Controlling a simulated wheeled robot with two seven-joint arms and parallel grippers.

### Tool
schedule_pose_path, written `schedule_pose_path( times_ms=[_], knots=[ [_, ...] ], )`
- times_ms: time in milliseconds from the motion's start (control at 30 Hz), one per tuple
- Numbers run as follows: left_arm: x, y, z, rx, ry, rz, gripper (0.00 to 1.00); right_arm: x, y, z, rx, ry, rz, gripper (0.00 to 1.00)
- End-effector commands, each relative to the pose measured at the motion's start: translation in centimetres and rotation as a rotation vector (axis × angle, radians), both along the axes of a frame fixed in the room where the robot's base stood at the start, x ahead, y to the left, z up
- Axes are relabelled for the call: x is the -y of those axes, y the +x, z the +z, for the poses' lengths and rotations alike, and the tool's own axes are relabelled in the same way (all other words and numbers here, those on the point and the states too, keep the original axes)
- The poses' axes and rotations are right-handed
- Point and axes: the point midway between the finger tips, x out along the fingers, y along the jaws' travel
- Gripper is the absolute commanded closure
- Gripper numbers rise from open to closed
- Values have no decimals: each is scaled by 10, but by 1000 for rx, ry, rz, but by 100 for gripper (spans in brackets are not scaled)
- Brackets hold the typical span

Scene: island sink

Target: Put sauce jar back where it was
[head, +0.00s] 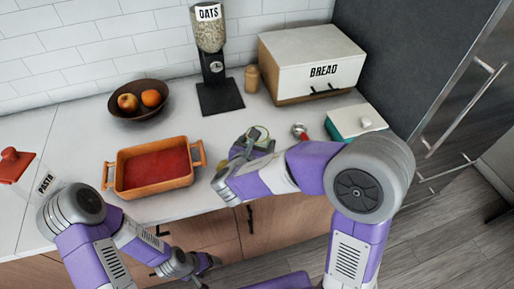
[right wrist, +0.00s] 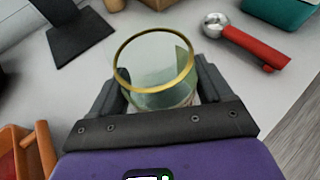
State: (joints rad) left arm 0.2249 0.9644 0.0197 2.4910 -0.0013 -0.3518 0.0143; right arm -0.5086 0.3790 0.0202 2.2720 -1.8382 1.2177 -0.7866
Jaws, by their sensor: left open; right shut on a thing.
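The sauce jar is clear glass with a gold rim and an open top. In the right wrist view the jar (right wrist: 155,62) stands between the two dark fingers of my right gripper (right wrist: 158,85), which is shut on it. In the head view the jar (head: 261,136) shows only in part behind my right gripper (head: 250,148), over the counter right of the orange baking dish. I cannot tell whether its base touches the counter. My left gripper (head: 207,264) is open and empty, low in front of the cabinet fronts.
The orange baking dish (head: 122,174) holds red sauce. A red-handled scoop (head: 300,131) lies close right of the jar. A green-and-white box (head: 357,121), bread box (head: 305,65), oats dispenser (head: 220,97), fruit bowl (head: 125,108) and pasta jar (head: 40,181) stand around the counter.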

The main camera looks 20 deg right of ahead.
Motion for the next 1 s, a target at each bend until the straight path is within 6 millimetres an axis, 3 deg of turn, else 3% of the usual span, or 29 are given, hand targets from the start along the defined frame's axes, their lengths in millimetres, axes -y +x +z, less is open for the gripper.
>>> schedule_pose_path(
  times_ms=[100,467,500,633,1000],
  knots=[
    [0,0,-4,0,0,0,24,0,0,-9,2,-1,0,67],
    [0,0,-7,1,0,0,24,0,0,-12,3,1,0,67],
    [0,0,-8,1,0,0,24,0,0,-13,1,0,0,20],
    [0,0,-6,0,0,0,24,0,0,-12,1,0,0,0],
    [0,0,-1,1,0,0,24,-3,-3,-5,2,1,2,0]
  ],
)
